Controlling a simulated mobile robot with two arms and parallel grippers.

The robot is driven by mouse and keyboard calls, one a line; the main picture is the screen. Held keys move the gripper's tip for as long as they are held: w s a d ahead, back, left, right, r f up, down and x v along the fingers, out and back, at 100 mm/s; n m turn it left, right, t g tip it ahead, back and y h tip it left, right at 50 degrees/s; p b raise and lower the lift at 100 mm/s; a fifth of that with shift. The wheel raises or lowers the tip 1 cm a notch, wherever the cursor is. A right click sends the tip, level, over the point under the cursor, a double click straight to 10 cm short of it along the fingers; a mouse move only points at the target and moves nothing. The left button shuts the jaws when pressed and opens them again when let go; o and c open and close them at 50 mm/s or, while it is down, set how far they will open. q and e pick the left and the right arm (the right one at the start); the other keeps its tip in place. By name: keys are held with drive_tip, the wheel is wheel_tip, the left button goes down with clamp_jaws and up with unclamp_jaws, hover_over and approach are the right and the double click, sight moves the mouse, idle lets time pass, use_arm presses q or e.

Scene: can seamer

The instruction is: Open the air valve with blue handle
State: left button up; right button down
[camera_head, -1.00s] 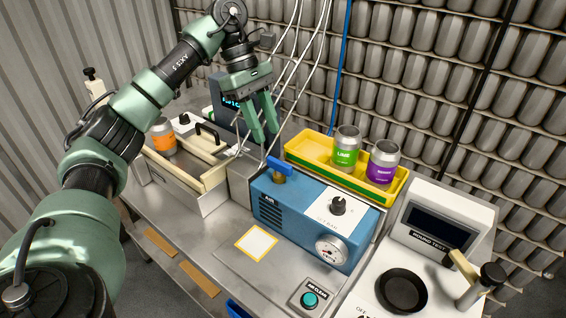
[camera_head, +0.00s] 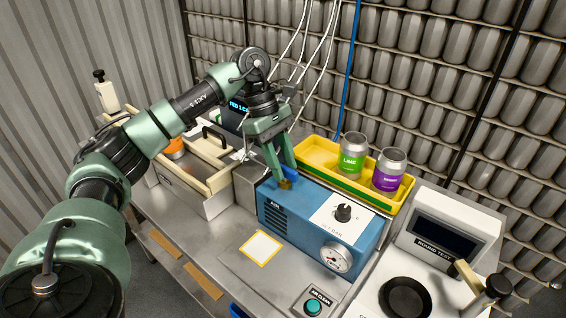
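The air unit (camera_head: 310,228) is a blue box with a dark knob and a round gauge, standing on the steel bench. Its valve has a blue handle (camera_head: 291,173) on a brass stem (camera_head: 286,184) at the box's back left corner. My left gripper (camera_head: 284,172) points down at the valve, its two green fingers around or just beside the handle. The fingers hide part of the handle, and I cannot tell whether they touch it. The fingers look spread apart. My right gripper is not in view.
A yellow tray (camera_head: 317,151) with a green-labelled can (camera_head: 352,155) and a purple-labelled can (camera_head: 389,172) stands behind the air unit. A white tester (camera_head: 448,225) is at right. A green button (camera_head: 313,306) is in front.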

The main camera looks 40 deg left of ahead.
use_arm(q)
clamp_jaws()
drive_tip(key=shift+f+n, duration=0.1)
drive_tip(key=shift+n, duration=0.2)
drive_tip(key=shift+n+t+b, duration=0.6)
drive_tip(key=shift+n+b, duration=0.25)
drive_tip(key=shift+n, duration=0.15)
drive_tip(key=n+t+b, duration=0.1)
drive_tip(key=n, duration=0.3)
drive_tip(key=shift+s+n+t+y+b, duration=0.15)
drive_tip(key=shift+n+t+y+b, duration=0.15)
drive_tip(key=shift+t+y+b, duration=0.1)
drive_tip(key=n, duration=0.2)
drive_tip(key=n+t+y+b, duration=0.1)
drive_tip(key=n, duration=0.2)
drive_tip(key=shift+s+d+y, duration=0.1)
drive_tip(key=shift+d+y, duration=0.1)
drive_tip(key=shift+y, duration=0.1)
drive_tip(key=n+y, duration=0.1)
drive_tip(key=n, duration=0.1)
drive_tip(key=n+t+b, duration=0.1)
drive_tip(key=n, duration=0.2)
drive_tip(key=shift+d+y, duration=0.1)
drive_tip(key=shift+y, duration=0.3)
drive_tip(key=shift+n, duration=0.5)
drive_tip(key=shift+o, duration=0.9)
unclamp_jaws()
